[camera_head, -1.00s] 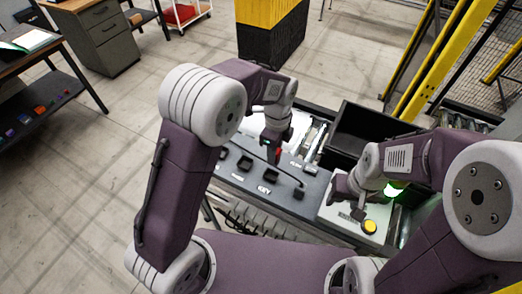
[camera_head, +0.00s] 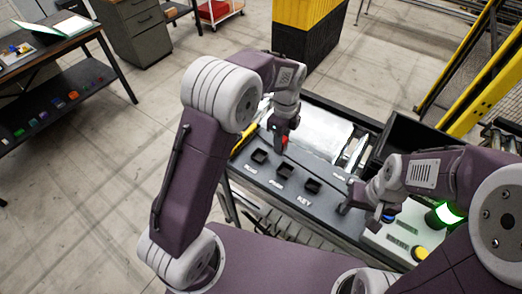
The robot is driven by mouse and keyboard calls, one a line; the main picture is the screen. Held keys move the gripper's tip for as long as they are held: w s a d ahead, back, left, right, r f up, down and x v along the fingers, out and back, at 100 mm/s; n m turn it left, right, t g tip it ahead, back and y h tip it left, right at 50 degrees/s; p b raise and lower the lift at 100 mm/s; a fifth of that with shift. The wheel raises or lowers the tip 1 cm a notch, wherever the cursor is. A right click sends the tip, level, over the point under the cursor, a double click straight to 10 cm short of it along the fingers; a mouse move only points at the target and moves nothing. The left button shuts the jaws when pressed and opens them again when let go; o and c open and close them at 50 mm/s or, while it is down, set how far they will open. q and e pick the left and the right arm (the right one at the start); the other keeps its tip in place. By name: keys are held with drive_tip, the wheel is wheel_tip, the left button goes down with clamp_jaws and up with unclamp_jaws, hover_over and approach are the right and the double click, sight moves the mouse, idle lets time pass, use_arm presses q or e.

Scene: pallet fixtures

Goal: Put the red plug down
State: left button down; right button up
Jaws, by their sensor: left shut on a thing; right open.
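The red plug (camera_head: 285,140) is a small red piece, mostly hidden by the fingers. My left gripper (camera_head: 281,136) points down and is shut on it, over the back part of a dark panel (camera_head: 272,188). I cannot tell whether the plug touches the panel. Square black sockets (camera_head: 285,171) stand in a row in front of the gripper, with white labels, one reading KEY. My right gripper (camera_head: 352,202) is open beside the right end of this row, its fingers partly hidden by its wrist.
A black bin (camera_head: 410,133) stands behind my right arm. A light box (camera_head: 385,244) with a yellow button (camera_head: 420,253) and a lit green lamp (camera_head: 447,213) sits at right. A clear plate (camera_head: 325,132) lies behind the panel. A shelf table (camera_head: 70,85) stands far left.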

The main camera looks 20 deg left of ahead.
use_arm(q)
drive_tip(key=a+f+p, duration=0.1)
drive_tip(key=a+f, duration=0.1)
drive_tip(key=a+f+p, duration=0.1)
drive_tip(key=a+f, duration=0.2)
drive_tip(key=w+a+f+p, duration=0.1)
drive_tip(key=a+f, duration=0.1)
drive_tip(key=f, duration=0.1)
drive_tip(key=shift+w+a+f, duration=0.1)
drive_tip(key=shift+a, duration=0.3)
drive_tip(key=shift+f, duration=0.1)
drive_tip(key=shift+d+f, duration=0.1)
drive_tip(key=shift+d, duration=0.05)
drive_tip(key=c, duration=1.1)
unclamp_jaws()
drive_tip(key=shift+o, duration=0.2)
use_arm(e)
drive_tip(key=r, duration=0.2)
drive_tip(key=a+r, duration=0.1)
drive_tip(key=shift+w+r, duration=0.2)
drive_tip(key=shift+w, duration=0.05)
